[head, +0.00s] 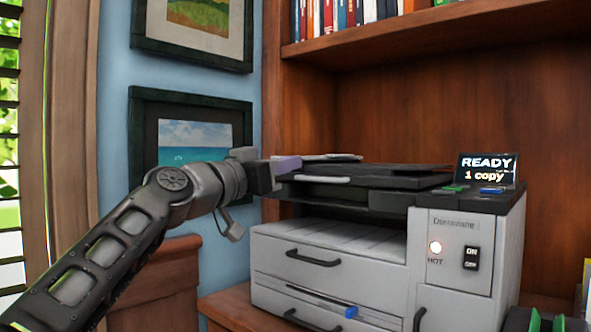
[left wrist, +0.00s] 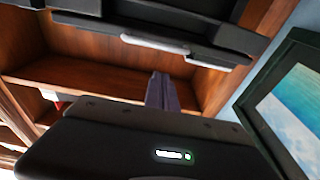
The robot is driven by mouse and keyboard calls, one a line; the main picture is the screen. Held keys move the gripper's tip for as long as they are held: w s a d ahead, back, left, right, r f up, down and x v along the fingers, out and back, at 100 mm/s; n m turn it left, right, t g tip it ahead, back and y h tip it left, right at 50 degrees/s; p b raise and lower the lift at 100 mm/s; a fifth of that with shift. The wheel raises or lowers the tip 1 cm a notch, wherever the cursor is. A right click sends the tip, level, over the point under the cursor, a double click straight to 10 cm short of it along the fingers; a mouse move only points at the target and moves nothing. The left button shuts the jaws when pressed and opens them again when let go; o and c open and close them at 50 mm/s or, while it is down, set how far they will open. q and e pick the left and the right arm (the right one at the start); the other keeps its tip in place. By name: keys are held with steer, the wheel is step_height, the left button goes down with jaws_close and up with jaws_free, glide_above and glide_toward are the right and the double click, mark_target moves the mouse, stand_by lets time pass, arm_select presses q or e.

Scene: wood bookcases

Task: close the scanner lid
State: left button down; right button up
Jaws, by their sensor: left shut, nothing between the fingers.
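The grey and black printer-scanner (head: 330,255) stands on a wooden surface in the head view. Its dark scanner lid (head: 395,174) lies nearly level on top; I cannot tell whether a thin gap remains under it. A pale grey strip (head: 322,180) shows at its left edge. My left gripper (head: 286,165), with purple fingers, is shut and empty at the left end of the lid; contact is unclear. In the left wrist view the shut fingers (left wrist: 161,91) appear below the machine's dark edge (left wrist: 215,52) and pale strip (left wrist: 155,43). My right gripper is not seen.
A lit display (head: 487,169) reads READY, 1 copy. A bookshelf (head: 440,35) overhangs the machine. The wooden back panel (head: 420,120) stands behind it. Framed pictures (head: 190,128) hang on the blue wall at left. A dark and green object (head: 545,322) is cut off at lower right.

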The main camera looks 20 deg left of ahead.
arm_select(q)
steer(key=s+a+f+b, duration=0.2)
steer(key=s+f, duration=0.1)
steer(key=s, duration=0.3)
steer(key=shift+a+f+b, duration=0.15)
steer(key=shift+f+b, duration=0.15)
steer(key=shift+b, duration=0.1)
